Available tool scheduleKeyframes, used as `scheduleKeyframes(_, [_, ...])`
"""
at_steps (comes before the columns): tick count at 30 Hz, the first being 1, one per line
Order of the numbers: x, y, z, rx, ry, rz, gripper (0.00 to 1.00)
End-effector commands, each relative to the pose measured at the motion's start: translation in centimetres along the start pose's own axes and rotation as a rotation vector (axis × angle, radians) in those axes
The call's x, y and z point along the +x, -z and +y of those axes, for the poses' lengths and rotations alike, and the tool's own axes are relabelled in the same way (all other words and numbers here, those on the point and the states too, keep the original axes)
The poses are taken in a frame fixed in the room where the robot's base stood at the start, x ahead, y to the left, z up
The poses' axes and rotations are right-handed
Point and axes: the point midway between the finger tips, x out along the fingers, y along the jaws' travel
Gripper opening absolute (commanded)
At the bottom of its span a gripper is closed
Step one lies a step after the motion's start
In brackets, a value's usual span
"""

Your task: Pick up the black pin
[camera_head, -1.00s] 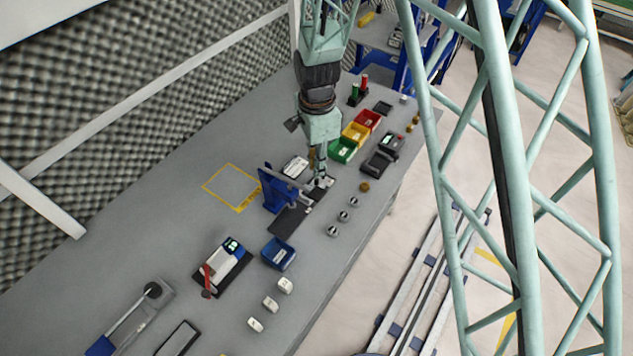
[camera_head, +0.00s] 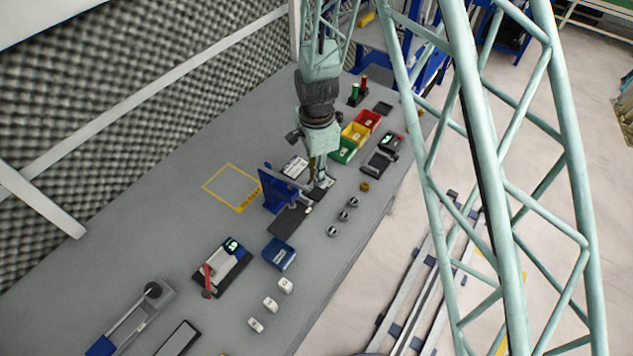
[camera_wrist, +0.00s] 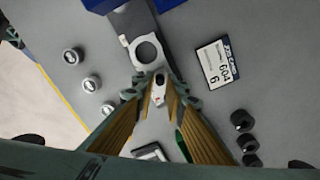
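My gripper (camera_wrist: 153,90) points down over the bench with its fingers apart. It also shows in the head view (camera_head: 322,182), beside the blue press-like fixture. A small pale piece (camera_wrist: 158,88) with a dark spot lies between the fingertips in the wrist view; I cannot tell whether the fingers touch it. Several short black cylinders (camera_wrist: 241,120) stand at the lower right of the wrist view, apart from the fingers. They may be black pins, but I cannot tell. The arm covers that part of the bench in the head view.
A pale ring plate (camera_wrist: 148,52) sits just beyond the fingertips. A white card (camera_wrist: 217,63) lies to the right. Three round silver pieces (camera_head: 343,215) stand near the bench edge. Green, yellow and red bins (camera_head: 355,132) stand behind. The blue fixture (camera_head: 278,190) is close to my gripper.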

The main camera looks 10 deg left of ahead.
Motion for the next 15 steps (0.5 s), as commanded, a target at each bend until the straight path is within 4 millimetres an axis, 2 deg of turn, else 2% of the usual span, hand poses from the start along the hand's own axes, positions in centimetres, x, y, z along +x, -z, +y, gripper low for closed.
scheduleKeyframes(6, [1.02, 0.0, 0.02, 0.0, -0.001, 0.0, 0.12])
scheduleKeyframes(15, [1.09, 0.01, 0.01, 0.0, 0.0, 0.0, 0.12])
